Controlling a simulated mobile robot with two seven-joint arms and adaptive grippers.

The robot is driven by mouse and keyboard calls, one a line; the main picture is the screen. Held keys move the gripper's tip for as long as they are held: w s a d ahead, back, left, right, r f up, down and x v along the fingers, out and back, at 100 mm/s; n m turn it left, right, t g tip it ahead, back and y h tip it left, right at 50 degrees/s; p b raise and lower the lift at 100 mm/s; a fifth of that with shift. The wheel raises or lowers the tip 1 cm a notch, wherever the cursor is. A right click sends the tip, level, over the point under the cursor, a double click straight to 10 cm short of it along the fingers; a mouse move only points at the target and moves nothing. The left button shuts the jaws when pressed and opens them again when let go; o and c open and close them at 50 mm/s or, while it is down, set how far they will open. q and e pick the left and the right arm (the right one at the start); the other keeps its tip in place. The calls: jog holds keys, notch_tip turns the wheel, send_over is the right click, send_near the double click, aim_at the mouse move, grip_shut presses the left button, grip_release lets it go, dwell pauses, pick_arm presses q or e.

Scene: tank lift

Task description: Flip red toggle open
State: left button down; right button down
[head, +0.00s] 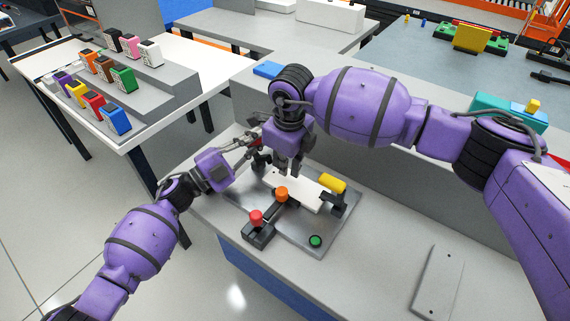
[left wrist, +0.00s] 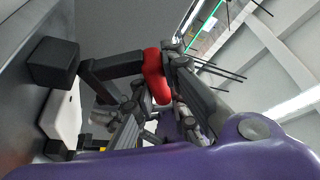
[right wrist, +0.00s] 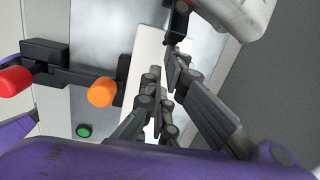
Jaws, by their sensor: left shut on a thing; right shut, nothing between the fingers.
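A toggle with a red handle (left wrist: 157,75) on a dark bent lever (left wrist: 110,67) shows in the left wrist view. The lever comes from a black block (left wrist: 54,62). My left gripper (left wrist: 165,72) is shut on this red handle. In the head view my left gripper (head: 257,142) is at the back left of the fixture. My right gripper (head: 290,172) points down over the white block (head: 307,196), shut and empty. In the right wrist view my right gripper (right wrist: 163,70) is in front of the white block (right wrist: 148,48). My right arm partly hides the fixture's back.
The grey fixture plate (head: 300,235) also carries a red knob (head: 256,217), an orange knob (head: 282,194), a yellow cylinder (head: 332,184) and a green button (head: 316,240). A flat grey plate (head: 439,282) lies to the right. The bench between is clear.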

pick_arm(q)
jog(key=shift+s+d+f, duration=0.1)
jog(key=shift+d+f, duration=0.05)
pick_arm(e)
jog(key=shift+w+a+r, duration=0.25)
jog(key=shift+a+r, duration=0.15)
jog(key=shift+r, duration=0.3)
pick_arm(q)
jog(key=c, duration=1.7)
grip_release()
pick_arm(e)
jog(key=shift+a+r, duration=0.1)
jog(key=shift+s, duration=0.1)
jog(key=shift+f, duration=0.2)
